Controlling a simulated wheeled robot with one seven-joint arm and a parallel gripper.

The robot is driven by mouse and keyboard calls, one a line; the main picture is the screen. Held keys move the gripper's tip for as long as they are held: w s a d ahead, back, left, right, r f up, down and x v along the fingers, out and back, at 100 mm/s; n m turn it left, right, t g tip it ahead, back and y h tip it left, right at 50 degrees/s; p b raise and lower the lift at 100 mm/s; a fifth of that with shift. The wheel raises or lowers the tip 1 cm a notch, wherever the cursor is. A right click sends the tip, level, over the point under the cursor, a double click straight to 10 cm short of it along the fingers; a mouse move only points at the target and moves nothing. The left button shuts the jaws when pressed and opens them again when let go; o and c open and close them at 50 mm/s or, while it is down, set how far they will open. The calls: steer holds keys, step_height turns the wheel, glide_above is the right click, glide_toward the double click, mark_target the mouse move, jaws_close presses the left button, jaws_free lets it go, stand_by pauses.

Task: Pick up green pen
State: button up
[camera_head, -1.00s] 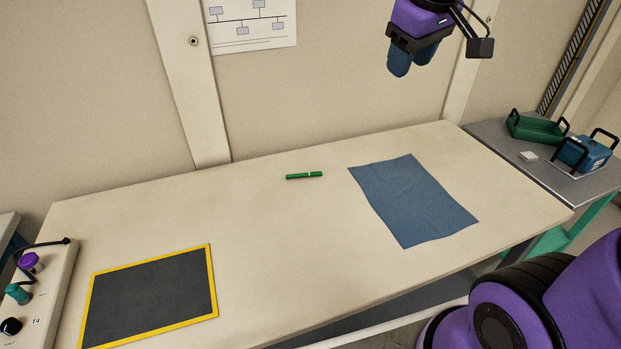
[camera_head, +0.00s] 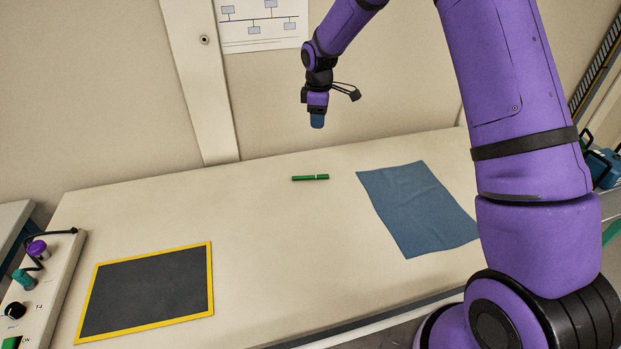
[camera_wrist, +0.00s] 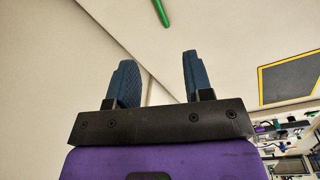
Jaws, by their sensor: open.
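The green pen (camera_head: 308,177) lies flat on the pale table near its back edge, between the blue cloth and the yellow-edged mat. It also shows at the top of the wrist view (camera_wrist: 161,12), cut off by the frame edge and beyond the fingers. My gripper (camera_head: 317,122) hangs in the air above the back of the table, over the pen's side and apart from it. In the wrist view its two blue fingers (camera_wrist: 158,78) stand apart with nothing between them.
A blue cloth (camera_head: 415,207) lies right of the pen. A black mat with a yellow border (camera_head: 150,293) lies at front left. A control box (camera_head: 50,285) with knobs stands at the left. The wall rises behind the table. The table around the pen is clear.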

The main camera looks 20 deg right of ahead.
steer(key=w+a+f+n+g, duration=0.15)
steer(key=w+f, duration=0.25)
steer(key=f, duration=1)
glide_above(312, 176)
steer(key=shift+n+t, duration=0.25)
steer(key=shift+n, duration=0.2)
steer(key=f, duration=0.5)
steer(key=shift+w+a, duration=0.15)
steer(key=shift+a, duration=0.15)
steer(key=shift+d+f, duration=0.2)
steer(key=shift+f, duration=1.15)
steer(key=shift+d+f, duration=0.2)
steer(key=shift+f, duration=1.1)
jaws_close()
